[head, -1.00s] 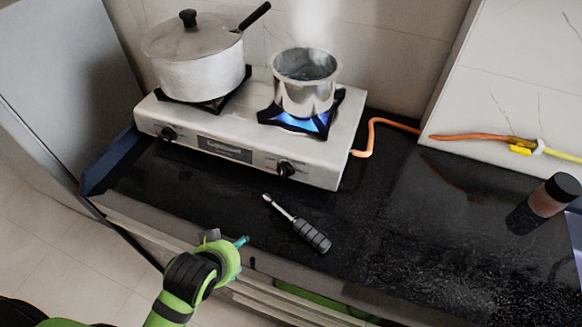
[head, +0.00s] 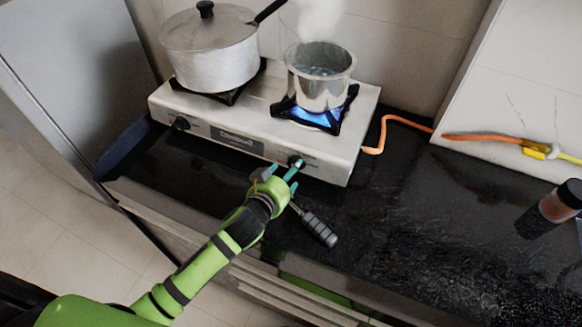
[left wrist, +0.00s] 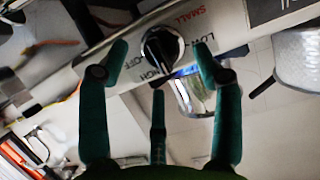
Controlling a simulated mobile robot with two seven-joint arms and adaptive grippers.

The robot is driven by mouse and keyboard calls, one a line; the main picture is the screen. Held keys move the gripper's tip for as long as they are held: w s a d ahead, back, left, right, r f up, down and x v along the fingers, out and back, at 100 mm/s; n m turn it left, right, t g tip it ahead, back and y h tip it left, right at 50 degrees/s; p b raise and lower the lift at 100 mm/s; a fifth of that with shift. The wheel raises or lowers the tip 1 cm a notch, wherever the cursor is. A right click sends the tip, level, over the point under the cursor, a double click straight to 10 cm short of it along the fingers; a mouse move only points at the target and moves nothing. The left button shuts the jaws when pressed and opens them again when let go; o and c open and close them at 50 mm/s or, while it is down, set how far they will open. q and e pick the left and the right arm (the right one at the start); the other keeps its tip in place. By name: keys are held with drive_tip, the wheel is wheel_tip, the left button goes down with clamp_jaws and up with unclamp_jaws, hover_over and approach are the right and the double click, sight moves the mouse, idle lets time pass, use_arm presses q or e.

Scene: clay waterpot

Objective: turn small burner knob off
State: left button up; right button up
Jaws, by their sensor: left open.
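The small burner knob (head: 296,161) is on the front of the stove (head: 245,125), below the lit right burner. In the left wrist view the knob (left wrist: 161,48) is black with a shiny rim, between printed words SMALL, LOW, HIGH and OFF. My left gripper (head: 284,170) is open in front of it. In the wrist view its teal fingers (left wrist: 162,55) stand on either side of the knob, a third finger below. I cannot tell whether they touch it. A blue flame (head: 318,118) burns under the steaming small pot (head: 320,78). My right gripper is not in view.
A lidded pot (head: 208,52) stands on the left burner, above the other knob (head: 181,123). An orange hose (head: 385,130) leaves the stove's right side. A dark-capped jar (head: 560,203) stands far right.

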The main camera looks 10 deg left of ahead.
use_arm(q)
drive_tip(key=shift+x, duration=1.3)
drive_tip(key=c, duration=1.1)
